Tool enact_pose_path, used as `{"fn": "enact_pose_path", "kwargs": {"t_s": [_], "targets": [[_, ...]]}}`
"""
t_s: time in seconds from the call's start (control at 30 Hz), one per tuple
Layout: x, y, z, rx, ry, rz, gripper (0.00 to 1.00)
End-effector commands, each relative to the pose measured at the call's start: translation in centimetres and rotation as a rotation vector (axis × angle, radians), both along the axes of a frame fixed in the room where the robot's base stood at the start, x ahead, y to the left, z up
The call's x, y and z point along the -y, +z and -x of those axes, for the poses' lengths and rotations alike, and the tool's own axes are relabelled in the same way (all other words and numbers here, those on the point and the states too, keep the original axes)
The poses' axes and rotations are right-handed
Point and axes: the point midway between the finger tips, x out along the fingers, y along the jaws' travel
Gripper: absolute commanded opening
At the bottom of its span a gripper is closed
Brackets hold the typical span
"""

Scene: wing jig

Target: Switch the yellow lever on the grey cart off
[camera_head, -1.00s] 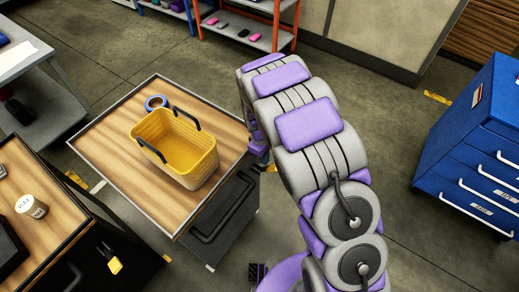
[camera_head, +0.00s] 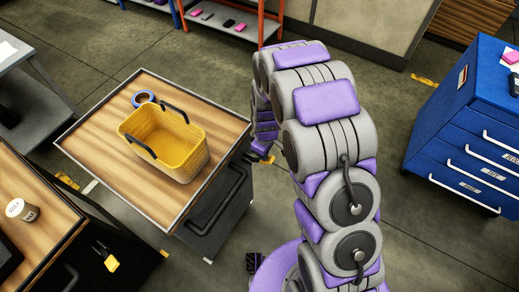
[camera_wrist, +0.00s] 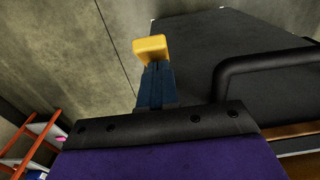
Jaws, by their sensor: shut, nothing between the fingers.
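The grey cart (camera_head: 225,205) has a wooden top and a dark grey side with a black handle. Its side panel (camera_wrist: 235,45) fills the upper right of the wrist view. My gripper (camera_wrist: 153,80) shows there as dark blue fingers, shut with nothing between them. A yellow block (camera_wrist: 152,47), which looks like the lever's end, shows right at the fingertips, by the panel's edge. I cannot tell whether they touch or how the lever is set. In the head view my arm hides most of my gripper, beside the cart's right side.
A yellow basket (camera_head: 165,142) and a blue tape roll (camera_head: 144,98) are on the cart. A black cart with a wooden top (camera_head: 40,225) stands at left, and a blue drawer cabinet (camera_head: 465,130) at right. An orange-framed shelf (camera_head: 235,25) stands behind. Bare floor lies between.

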Motion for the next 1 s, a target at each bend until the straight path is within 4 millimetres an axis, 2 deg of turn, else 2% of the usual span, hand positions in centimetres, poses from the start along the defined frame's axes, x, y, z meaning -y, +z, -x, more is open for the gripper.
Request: {"fn": "enact_pose_path", "kwargs": {"t_s": [0.3,0.5,1.0], "targets": [[1.2,-0.9,1.0,0.069,-0.003,-0.111,0.00],[2.1,-1.8,1.7,0.079,0.001,-0.121,0.00],[2.0,-1.7,1.6,0.075,0.002,-0.120,0.00]]}}
